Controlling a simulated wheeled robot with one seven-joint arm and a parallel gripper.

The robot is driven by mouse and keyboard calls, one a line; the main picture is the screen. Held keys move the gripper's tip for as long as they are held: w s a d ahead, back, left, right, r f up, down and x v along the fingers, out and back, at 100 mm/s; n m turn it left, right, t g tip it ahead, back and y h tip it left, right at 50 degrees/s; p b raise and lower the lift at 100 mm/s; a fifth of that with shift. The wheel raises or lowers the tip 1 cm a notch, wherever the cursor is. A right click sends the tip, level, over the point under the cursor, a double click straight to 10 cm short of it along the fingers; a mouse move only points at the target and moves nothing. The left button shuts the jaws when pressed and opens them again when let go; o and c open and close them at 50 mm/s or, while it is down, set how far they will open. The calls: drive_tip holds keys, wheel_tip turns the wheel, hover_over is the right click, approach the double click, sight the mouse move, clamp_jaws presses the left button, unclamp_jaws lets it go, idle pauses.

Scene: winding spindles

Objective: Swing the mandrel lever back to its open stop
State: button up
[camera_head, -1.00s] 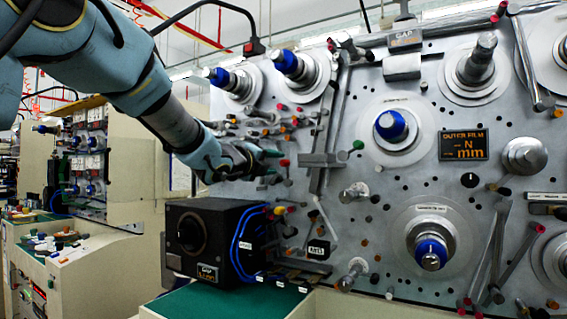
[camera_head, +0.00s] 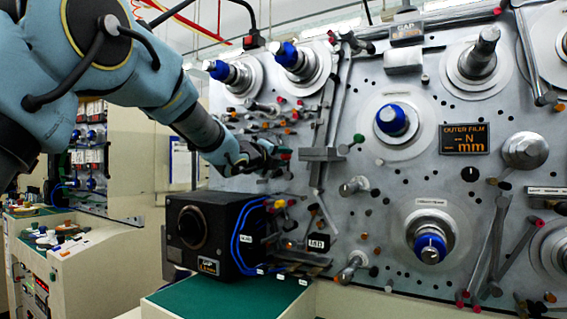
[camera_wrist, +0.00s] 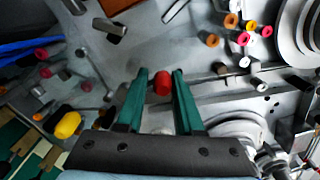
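My gripper (camera_wrist: 161,76) has two green fingers, which stand apart in the wrist view. A red rounded knob (camera_wrist: 161,86) shows in the gap between them, with visible space at its sides. It looks like a lever's end knob, but its shaft is hidden or unclear, and I cannot tell for sure that it is the mandrel lever. In the head view my gripper (camera_head: 283,155) is close to the machine's grey panel, left of the grey block on the panel.
The panel carries blue-capped spindles (camera_head: 392,120) and several coloured pegs. A grey block (camera_head: 320,155) stands out right of my gripper. A black box with blue cables (camera_head: 205,235) sits below on a green top (camera_head: 215,304). In the wrist view a yellow knob (camera_wrist: 67,125) lies left.

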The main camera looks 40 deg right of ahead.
drive_tip(key=shift+s+r, duration=0.1)
clamp_jaws()
